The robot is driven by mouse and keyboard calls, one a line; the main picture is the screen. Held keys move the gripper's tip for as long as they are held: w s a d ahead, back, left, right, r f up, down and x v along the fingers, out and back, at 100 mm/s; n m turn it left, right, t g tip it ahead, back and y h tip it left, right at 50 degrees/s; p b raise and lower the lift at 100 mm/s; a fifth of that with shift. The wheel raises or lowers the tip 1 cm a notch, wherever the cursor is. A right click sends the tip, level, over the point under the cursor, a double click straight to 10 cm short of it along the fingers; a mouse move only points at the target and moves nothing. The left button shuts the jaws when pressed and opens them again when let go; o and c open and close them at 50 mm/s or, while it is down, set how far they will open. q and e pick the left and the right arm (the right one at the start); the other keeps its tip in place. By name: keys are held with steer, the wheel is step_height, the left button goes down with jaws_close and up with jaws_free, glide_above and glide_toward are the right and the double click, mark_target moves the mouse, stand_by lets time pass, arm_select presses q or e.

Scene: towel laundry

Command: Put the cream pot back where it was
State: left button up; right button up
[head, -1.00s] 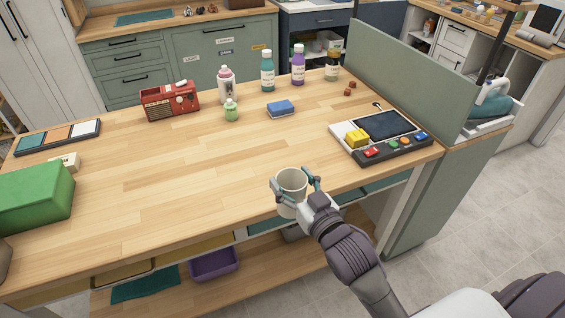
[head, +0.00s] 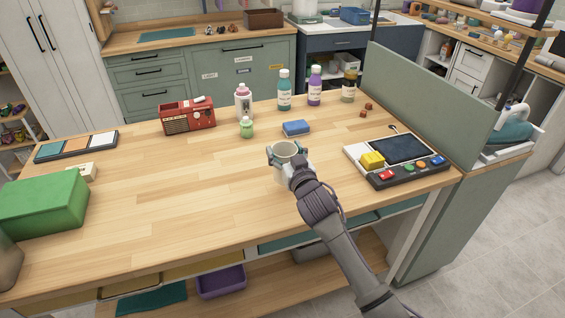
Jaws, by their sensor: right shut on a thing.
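The cream pot (head: 285,150) is in the head view, near the middle of the wooden table (head: 180,210). My right gripper (head: 284,156) is shut on it, with a finger on either side. The pot looks upright, with its open top showing. The gripper and wrist hide its lower right part. I cannot tell whether its base touches the table. My left gripper is not in view.
A panel with a screen and buttons (head: 398,160) is to the right. A red radio (head: 188,116) and green box (head: 43,203) are left. The table's front middle is clear.

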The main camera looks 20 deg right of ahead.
steer(key=shift+w+a+f, duration=0.15)
steer(key=shift+w+a, duration=0.05)
steer(key=shift+w, duration=0.05)
steer(key=shift+f, duration=0.35)
step_height(320, 180, down, 3)
steer(key=shift+f, duration=0.2)
steer(key=shift+f, duration=0.1)
steer(key=o, duration=1.4)
